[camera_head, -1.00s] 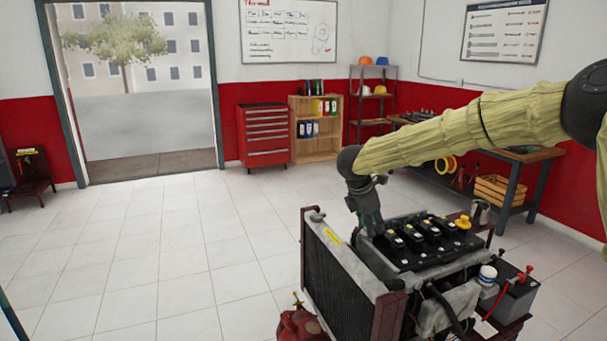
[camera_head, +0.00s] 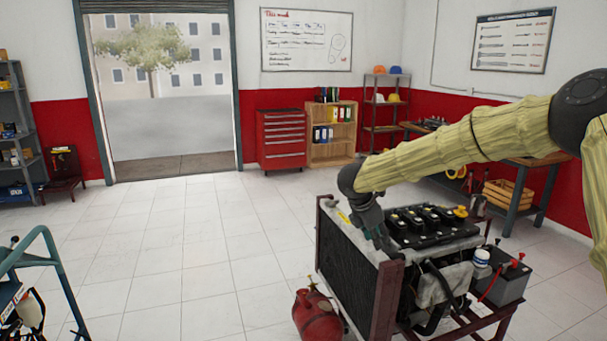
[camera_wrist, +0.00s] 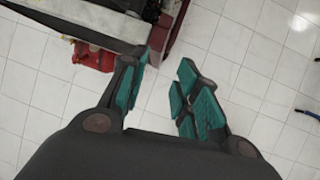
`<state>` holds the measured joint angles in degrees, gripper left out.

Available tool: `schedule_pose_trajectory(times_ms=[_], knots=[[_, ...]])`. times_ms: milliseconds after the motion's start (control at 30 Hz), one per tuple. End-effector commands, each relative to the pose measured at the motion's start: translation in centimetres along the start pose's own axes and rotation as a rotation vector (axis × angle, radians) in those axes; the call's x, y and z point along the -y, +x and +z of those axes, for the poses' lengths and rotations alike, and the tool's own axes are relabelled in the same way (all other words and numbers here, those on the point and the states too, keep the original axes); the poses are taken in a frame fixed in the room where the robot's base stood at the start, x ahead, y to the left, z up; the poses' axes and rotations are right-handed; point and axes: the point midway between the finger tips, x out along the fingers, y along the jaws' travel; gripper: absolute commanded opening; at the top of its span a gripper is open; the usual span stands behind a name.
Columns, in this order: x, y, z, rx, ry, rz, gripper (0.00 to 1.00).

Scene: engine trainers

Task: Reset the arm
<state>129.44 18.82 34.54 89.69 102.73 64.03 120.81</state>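My arm in its yellow sleeve reaches in from the right in the head view. My gripper (camera_head: 382,240) points down at the near top edge of the engine trainer (camera_head: 345,265), by its radiator. In the wrist view my gripper (camera_wrist: 160,75) shows its teal-padded fingers spread apart, with only floor tiles between them. It is open and empty. The trainer's corner (camera_wrist: 170,30) lies just beyond the fingers in that view. Whether the gripper touches the trainer cannot be told.
A battery (camera_head: 507,283) sits at the trainer's right. A teal frame (camera_head: 40,265) is at lower left. The tiled floor between is clear.

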Motion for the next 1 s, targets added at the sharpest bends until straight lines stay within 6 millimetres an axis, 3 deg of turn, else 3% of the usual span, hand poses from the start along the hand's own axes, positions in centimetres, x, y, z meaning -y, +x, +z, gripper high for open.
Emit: schedule_pose_trajectory(times_ms=[33, 100, 267, 467, 767, 867, 1000], knots=[[0.5, 2.0, 0.2, 0.013, -0.043, -0.014, 0.31], [0.9, 4.1, 0.0, 0.034, -0.120, -0.025, 0.31], [2.3, 8.2, -1.8, 0.087, -0.344, -0.037, 0.31], [6.2, 12.6, -6.1, 0.173, -0.769, -0.045, 0.31], [15.4, 22.4, -16.3, 0.266, -1.776, -0.053, 0.31], [19.4, 25.1, -19.9, 0.270, -2.120, -0.034, 0.31], [26.3, 27.7, -24.9, 0.260, -2.593, 0.034, 0.31]])
